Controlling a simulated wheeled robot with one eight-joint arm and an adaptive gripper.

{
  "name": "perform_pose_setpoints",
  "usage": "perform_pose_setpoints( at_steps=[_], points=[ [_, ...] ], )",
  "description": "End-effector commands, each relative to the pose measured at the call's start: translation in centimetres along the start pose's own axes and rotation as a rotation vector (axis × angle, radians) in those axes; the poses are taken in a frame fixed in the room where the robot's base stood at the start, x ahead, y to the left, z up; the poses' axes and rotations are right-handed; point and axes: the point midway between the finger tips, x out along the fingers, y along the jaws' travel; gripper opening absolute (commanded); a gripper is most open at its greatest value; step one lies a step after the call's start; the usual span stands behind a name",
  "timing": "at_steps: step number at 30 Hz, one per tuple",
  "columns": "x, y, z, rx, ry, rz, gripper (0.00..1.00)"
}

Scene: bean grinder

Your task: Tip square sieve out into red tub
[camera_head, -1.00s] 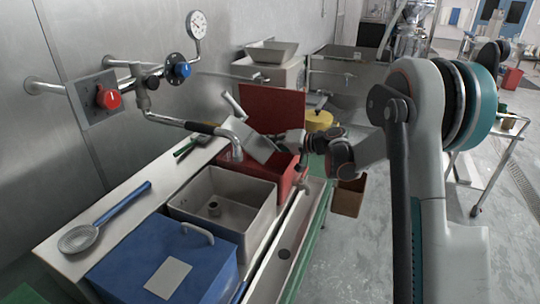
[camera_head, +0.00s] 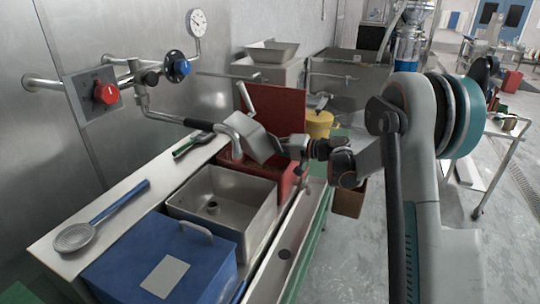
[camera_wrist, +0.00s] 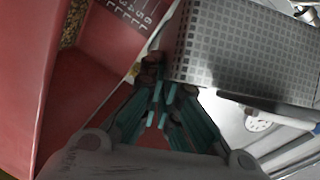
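The square sieve (camera_head: 257,142), a grey mesh-bottomed box, is steeply tilted above the red tub (camera_head: 286,182) in the head view. In the wrist view its gridded mesh (camera_wrist: 250,50) fills the upper right. My gripper (camera_head: 293,147) is at the sieve's right side. In the wrist view my gripper (camera_wrist: 163,93) appears shut on the sieve's brown handle (camera_wrist: 152,68), with the red tub (camera_wrist: 80,95) at the left. The sieve's inside faces away, so I cannot tell what it holds. Most of the tub's inside is hidden in the head view.
A tap spout (camera_head: 235,137) is close beside the sieve. An upright red panel (camera_head: 282,112) stands behind the tub. A grey sink basin (camera_head: 230,205) and a blue box (camera_head: 150,255) are nearer.

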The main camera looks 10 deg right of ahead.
Motion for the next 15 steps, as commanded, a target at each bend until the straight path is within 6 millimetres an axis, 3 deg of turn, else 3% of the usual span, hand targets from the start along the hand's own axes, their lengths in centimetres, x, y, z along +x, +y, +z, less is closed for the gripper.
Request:
perform_pose_setpoints(
  at_steps=[15],
  points=[
    [-0.08,0.22,-0.14,0.116,0.002,-0.064,0.0]
  ],
)
